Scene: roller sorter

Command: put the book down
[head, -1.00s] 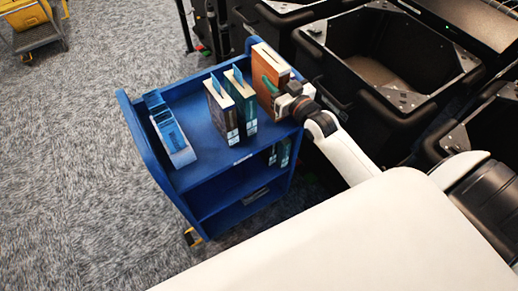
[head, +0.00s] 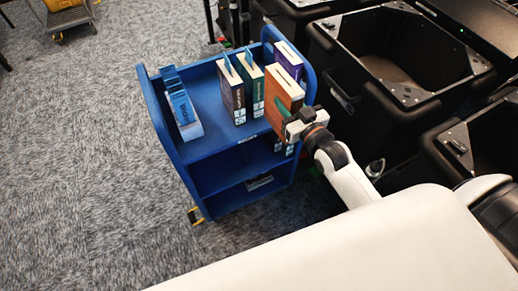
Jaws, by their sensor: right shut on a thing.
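My right gripper (head: 292,126) is shut on an orange-brown book (head: 280,94) with a green patch on its cover. The book is upright at the right front of the blue cart (head: 207,147), close to the top shelf's front edge. I cannot tell whether its bottom touches the shelf. A purple book (head: 288,59) stands behind it. A green book (head: 250,85) and a dark brown book (head: 231,92) stand to its left. My left gripper is not in view.
A white box of blue cards (head: 188,120) stands at the cart's left end. The middle of the top shelf is bare. More books sit partly hidden on the lower shelf. Black bins (head: 395,60) stand close on the right.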

